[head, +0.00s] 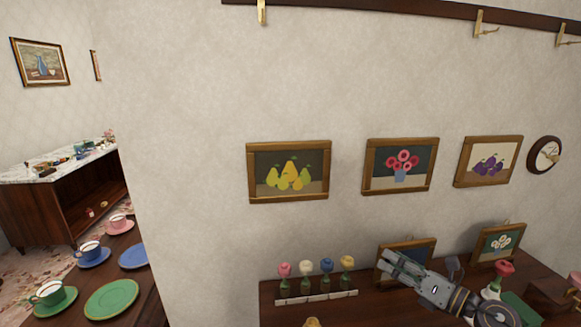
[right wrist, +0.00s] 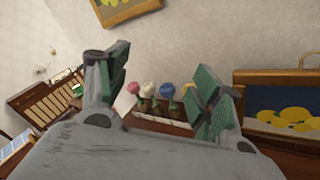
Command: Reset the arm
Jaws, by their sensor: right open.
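My right gripper (head: 388,264) reaches in from the lower right of the head view, over the dark wooden table (head: 277,315). Its fingers point left and stand in front of a framed picture (head: 420,246) leaning on the wall. In the right wrist view the two green-padded fingers (right wrist: 165,95) are spread apart with nothing between them that they touch. Beyond them stands a row of small flowers (right wrist: 148,90), pink, white, blue and yellow. The same row of flowers (head: 316,268) stands left of the gripper in the head view. My left gripper does not show.
Pictures of pears (head: 289,171), red flowers (head: 400,165) and plums (head: 488,161) hang on the wall beside a round clock (head: 545,154). A red flower (head: 504,270) stands near my right arm. At left, a table holds cups and a green plate (head: 112,298).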

